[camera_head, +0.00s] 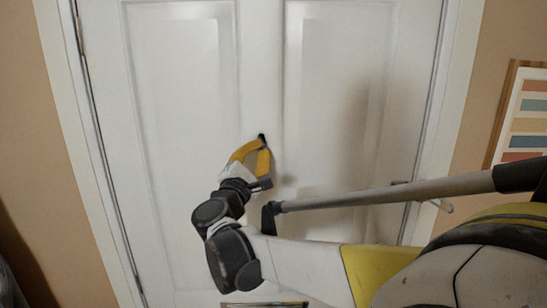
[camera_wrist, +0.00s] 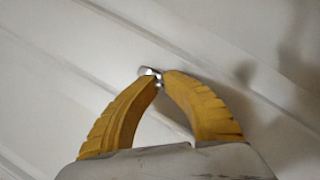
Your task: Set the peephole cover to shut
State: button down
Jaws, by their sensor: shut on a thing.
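A white panelled door (camera_head: 185,85) fills the middle of the head view. My gripper (camera_head: 262,140) has yellow curved fingers and reaches up to the door's centre strip. In the wrist view, the tips of my gripper (camera_wrist: 160,78) are closed together on the small shiny metal peephole cover (camera_wrist: 150,72) on the door face. The fingertips hide part of the cover, and I cannot tell its position. In the head view, the cover is hardly visible behind the dark fingertips.
A door handle (camera_head: 436,205) sticks out at the door's right side, partly behind my arm. A framed striped picture (camera_head: 530,115) hangs on the tan wall at the right. The upper door face is clear.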

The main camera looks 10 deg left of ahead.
jog(key=shift+d+n+b, duration=0.2)
jog(key=shift+n+b, duration=0.1)
jog(key=shift+n, duration=0.3)
jog(key=shift+r, duration=0.1)
jog(key=c, duration=1.4)
grip_release()
jog(key=shift+d, duration=0.1)
jog(key=shift+s+f, duration=0.2)
jog(key=shift+s, duration=0.25)
jog(key=v, duration=1.1)
jog(key=shift+f, duration=0.15)
